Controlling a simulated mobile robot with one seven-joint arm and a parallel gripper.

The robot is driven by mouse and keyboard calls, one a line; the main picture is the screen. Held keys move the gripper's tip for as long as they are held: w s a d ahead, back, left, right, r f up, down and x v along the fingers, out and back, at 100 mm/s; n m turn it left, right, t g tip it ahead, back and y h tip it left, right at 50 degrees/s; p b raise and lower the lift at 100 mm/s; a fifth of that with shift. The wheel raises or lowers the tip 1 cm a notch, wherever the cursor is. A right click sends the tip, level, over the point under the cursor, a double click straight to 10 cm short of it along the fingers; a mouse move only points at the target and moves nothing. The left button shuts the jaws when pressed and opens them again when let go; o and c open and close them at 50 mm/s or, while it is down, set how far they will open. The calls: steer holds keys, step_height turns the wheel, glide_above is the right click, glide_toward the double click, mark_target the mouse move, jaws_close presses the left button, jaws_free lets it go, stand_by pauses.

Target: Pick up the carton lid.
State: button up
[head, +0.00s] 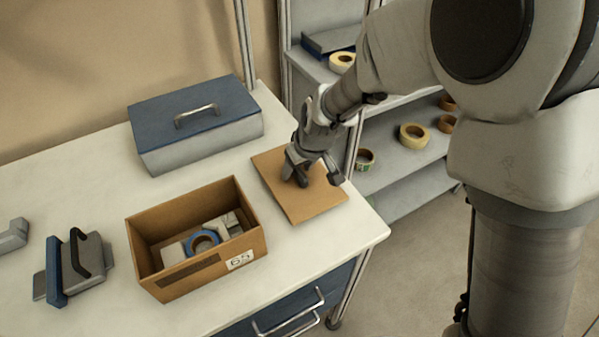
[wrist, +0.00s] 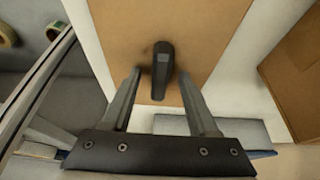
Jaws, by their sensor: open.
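The carton lid (head: 308,208) is a flat brown cardboard sheet lying on the white bench near its right edge. It fills the upper middle of the wrist view (wrist: 205,25). A dark upright handle (wrist: 163,68) stands on it. My gripper (head: 314,174) is over the lid, pointing down. In the wrist view my gripper (wrist: 161,74) is open, with one finger on each side of the handle and gaps visible on both sides. I cannot tell whether the fingertips touch the lid. My gripper partly hides the handle in the head view.
An open carton (head: 215,271) marked 65 holds a blue tape reel (head: 203,242) and other items. A blue-lidded box (head: 195,125) stands behind. A tape dispenser (head: 73,266) is at the left. Shelves with tape reels (head: 413,136) stand beyond the bench's right end.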

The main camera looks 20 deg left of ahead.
steer(key=shift+f, duration=0.1)
jaws_close()
stand_by(0.5)
